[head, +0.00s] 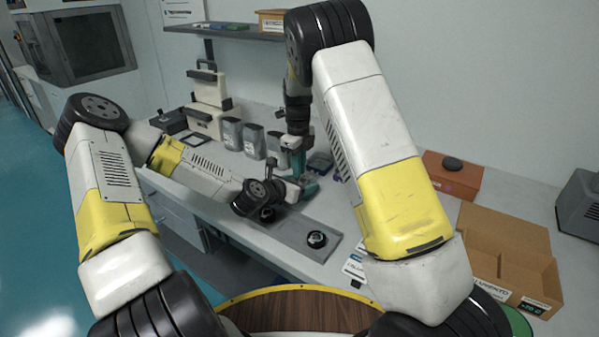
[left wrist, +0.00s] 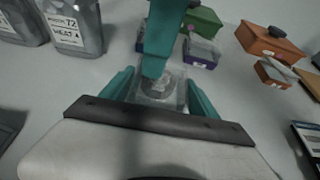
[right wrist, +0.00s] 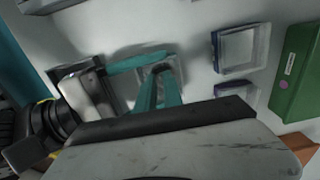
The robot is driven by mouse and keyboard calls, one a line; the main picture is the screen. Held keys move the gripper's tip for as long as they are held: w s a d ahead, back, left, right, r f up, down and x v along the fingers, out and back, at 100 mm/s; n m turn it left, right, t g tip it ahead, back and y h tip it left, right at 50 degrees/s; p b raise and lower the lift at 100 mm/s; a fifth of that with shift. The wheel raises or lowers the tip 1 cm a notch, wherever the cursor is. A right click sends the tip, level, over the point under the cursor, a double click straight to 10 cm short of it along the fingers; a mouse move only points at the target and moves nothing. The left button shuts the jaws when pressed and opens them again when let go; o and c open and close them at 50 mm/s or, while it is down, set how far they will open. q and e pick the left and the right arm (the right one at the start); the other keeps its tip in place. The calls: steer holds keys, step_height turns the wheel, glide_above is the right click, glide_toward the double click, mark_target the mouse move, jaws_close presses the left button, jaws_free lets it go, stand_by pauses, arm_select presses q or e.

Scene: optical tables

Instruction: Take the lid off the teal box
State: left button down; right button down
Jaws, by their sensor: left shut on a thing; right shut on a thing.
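The teal box is small and mostly hidden by the fingers. A clear, see-through part of it shows between my left fingers in the left wrist view (left wrist: 172,100), with something grey and round inside. My left gripper (head: 302,190), with teal fingers, is shut on the box from two sides, low at the table. My right gripper (right wrist: 160,76) points down from above and is shut on the clear lid (right wrist: 158,70) at the top of the box. I cannot tell whether the lid is apart from the box.
Clear boxes with purple bases (right wrist: 240,48) and a green box (right wrist: 300,72) stand close by. Grey pouches (head: 253,140) stand behind. A grey tray (head: 290,232) lies in front with a black round part (head: 317,239). An orange box (head: 452,176) and an open carton (head: 505,235) stand at the right.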

arm_select(q)
steer(key=shift+a+f, duration=0.1)
arm_select(e)
steer(key=shift+d+r, duration=0.15)
arm_select(q)
steer(key=shift+w+r, duration=0.1)
steer(key=shift+r, duration=0.1)
stand_by(0.5)
arm_select(e)
steer(key=shift+r, duration=0.1)
steer(key=shift+r, duration=0.95)
arm_select(q)
steer(key=shift+c, duration=0.7)
jaws_free()
arm_select(e)
step_height(320, 180, up, 4)
